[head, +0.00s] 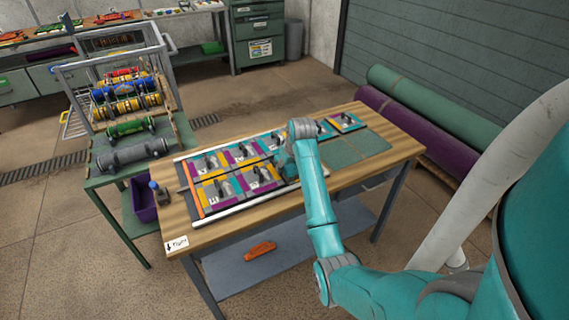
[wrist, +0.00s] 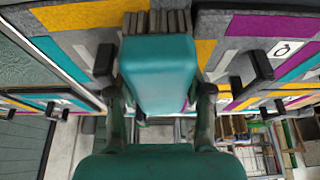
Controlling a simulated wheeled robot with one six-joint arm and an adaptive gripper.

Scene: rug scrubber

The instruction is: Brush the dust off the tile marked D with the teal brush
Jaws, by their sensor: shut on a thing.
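My gripper (wrist: 160,104) is shut on the teal brush (wrist: 158,70), whose grey bristles point to the top of the wrist view, close to or touching a tile. In the head view my gripper (head: 284,160) is over the right middle of the tile board and hides part of it. The patterned tiles lie in two rows, coloured teal, purple, yellow and grey, each with a black handle. One tile (wrist: 240,22) at the right of the wrist view has a white label with a turned letter, perhaps D. The other labels are too small to read, and dust is hard to make out.
The wooden table (head: 190,228) has a small dark object (head: 160,193) at its left end. Green mats (head: 365,142) lie right of the tiles. A rack of coloured rolls (head: 128,95) stands on a green side table. Rolled rugs (head: 430,105) lie behind the table.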

